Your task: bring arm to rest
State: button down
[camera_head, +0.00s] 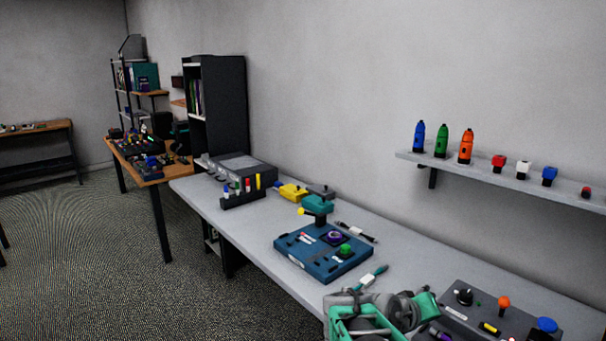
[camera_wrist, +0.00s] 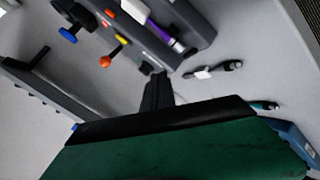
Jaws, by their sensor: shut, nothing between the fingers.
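My arm is folded low at the bottom edge of the head view, over the front of the grey bench (camera_head: 230,222). In the wrist view my gripper (camera_wrist: 157,82) shows as narrow dark fingers, shut together and empty. The gripper touches nothing that I can make out. A black and white cable (camera_wrist: 205,72) lies on the bench beside it, and a teal-ended cable (camera_wrist: 264,105) lies farther right. In the head view, the fingertips cannot be made out.
A blue device box (camera_head: 322,252) sits mid-bench, with a teal-ended cable (camera_head: 371,277) and a black cable (camera_head: 356,232) nearby. The control panel (camera_head: 480,312) is close to my arm on the right. A wall shelf (camera_head: 480,173) holds bottles and small blocks.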

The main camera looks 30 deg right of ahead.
jog(key=w+a+f+n+t+y, duration=0.15)
jog(key=w+a+t+y, duration=0.35)
jog(key=a, duration=0.8)
jog(key=s+a+n+g+y+p, duration=0.1)
jog(key=a+n+y, duration=0.1)
jog(key=a, duration=1)
jog(key=s+a+f+n+g+y, duration=0.1)
jog(key=a+y, duration=0.3)
jog(key=a, duration=0.8)
jog(key=shift+s+n+g+p, duration=0.25)
jog(key=shift+n+g+p, duration=0.15)
jog(key=shift+n+g, duration=0.25)
jog(key=shift+a, duration=0.1)
